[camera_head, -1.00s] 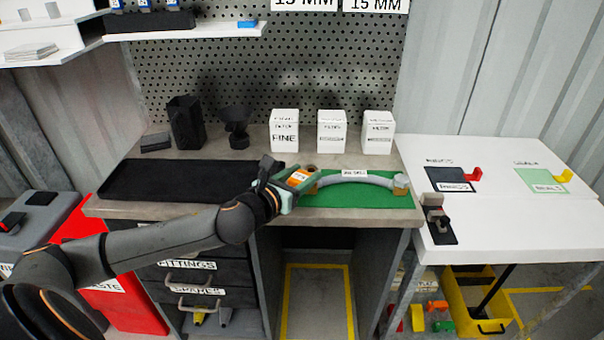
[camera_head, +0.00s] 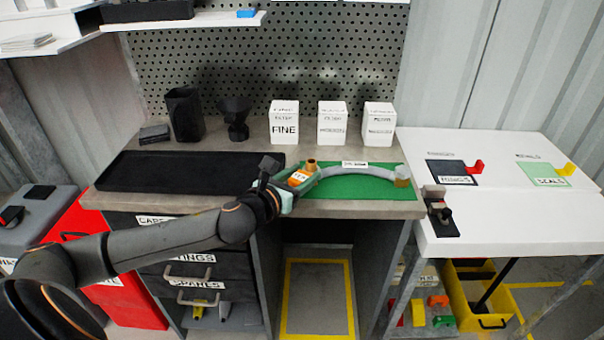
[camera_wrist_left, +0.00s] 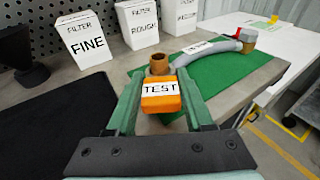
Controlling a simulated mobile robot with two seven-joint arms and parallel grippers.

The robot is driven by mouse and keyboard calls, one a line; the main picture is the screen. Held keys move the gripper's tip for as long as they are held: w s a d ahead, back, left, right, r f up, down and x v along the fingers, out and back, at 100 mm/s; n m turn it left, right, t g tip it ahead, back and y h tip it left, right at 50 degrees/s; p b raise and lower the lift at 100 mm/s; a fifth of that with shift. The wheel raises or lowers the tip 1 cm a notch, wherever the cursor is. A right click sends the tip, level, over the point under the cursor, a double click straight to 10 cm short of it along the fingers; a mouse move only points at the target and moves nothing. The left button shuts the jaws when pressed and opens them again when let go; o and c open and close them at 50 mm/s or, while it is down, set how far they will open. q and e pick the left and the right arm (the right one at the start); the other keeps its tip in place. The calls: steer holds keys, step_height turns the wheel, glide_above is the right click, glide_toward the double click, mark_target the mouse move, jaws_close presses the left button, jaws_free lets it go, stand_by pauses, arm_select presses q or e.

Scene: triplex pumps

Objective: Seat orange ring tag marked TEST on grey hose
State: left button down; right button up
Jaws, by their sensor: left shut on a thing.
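The orange ring tag (camera_head: 298,178) reads TEST; it also shows in the left wrist view (camera_wrist_left: 160,93). My left gripper (camera_head: 288,190), with green fingers, is shut on it. The grey hose (camera_head: 358,168) lies curved on the green mat (camera_head: 350,188), with a brass end fitting (camera_head: 402,176) at its right end. In the left wrist view a brown-orange cylindrical end (camera_wrist_left: 158,65) stands just beyond the tag, near the hose's left end. The tag hides the join there, so I cannot tell whether the ring is around the hose. My right gripper is not in view.
A black tray (camera_head: 150,183) lies left of the mat. Several white filter boxes (camera_head: 284,124) stand behind, with a black funnel (camera_head: 234,122) and a dark holder (camera_head: 185,114) to their left. A white table (camera_head: 510,218) adjoins on the right.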

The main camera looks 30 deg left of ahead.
arm_select(q)
steer(key=shift+c, duration=1)
jaws_free()
steer(key=s+r+p, duration=0.2)
steer(key=s, duration=1)
steer(key=shift+d+r+p, duration=0.15)
steer(key=shift+r+p, duration=0.1)
steer(key=shift+p, duration=0.05)
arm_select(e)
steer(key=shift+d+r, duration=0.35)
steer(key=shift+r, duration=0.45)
arm_select(q)
steer(key=shift+s, duration=0.1)
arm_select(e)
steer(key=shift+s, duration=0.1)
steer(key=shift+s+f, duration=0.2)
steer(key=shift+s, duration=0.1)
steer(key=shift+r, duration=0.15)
